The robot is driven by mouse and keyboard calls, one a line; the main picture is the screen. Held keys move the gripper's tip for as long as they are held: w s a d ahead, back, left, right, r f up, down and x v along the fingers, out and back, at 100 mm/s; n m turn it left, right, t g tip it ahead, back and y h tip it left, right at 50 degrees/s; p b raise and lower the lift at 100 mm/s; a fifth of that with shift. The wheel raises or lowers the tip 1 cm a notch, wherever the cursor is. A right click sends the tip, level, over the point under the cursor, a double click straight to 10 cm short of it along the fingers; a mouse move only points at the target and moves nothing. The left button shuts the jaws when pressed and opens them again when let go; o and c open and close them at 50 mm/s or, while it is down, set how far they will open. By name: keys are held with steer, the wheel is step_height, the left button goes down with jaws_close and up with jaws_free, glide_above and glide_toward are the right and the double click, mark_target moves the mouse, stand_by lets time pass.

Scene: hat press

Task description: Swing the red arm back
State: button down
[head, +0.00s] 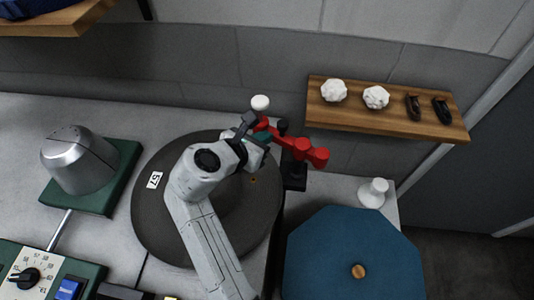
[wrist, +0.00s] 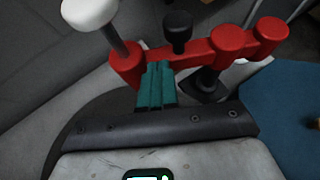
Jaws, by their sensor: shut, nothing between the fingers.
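The red arm (head: 299,147) sits on a black post at the back, right of the dark round plate (head: 150,222). In the wrist view the red arm (wrist: 222,45) runs across the top, with a white knob (wrist: 90,12) on a stem at its left end. The white knob (head: 260,103) also shows in the head view. My gripper (head: 262,138) is shut and empty. Its teal fingers (wrist: 157,70) are close to the near side of the red arm, right of the knob stem. I cannot tell whether they touch it.
A blue octagonal table (head: 330,250) stands at the right. A white spool-shaped object (head: 374,193) is behind it. A wooden shelf (head: 390,125) holds white lumps and dark items. A metal dome (head: 80,160) on a green base and a control panel (head: 30,272) are at the left.

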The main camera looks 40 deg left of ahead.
mark_target(274, 128)
steer(key=w+m+h, duration=0.1)
steer(key=w+a+m+h, duration=0.1)
steer(key=m+h, duration=0.1)
steer(key=shift+w+a+m+h+b, duration=0.15)
steer(key=shift+w+m+h+b, duration=0.15)
steer(key=shift+w, duration=0.1)
steer(key=shift+w+a+p, duration=0.2)
steer(key=shift+w+p, duration=0.2)
steer(key=shift+w, duration=1.25)
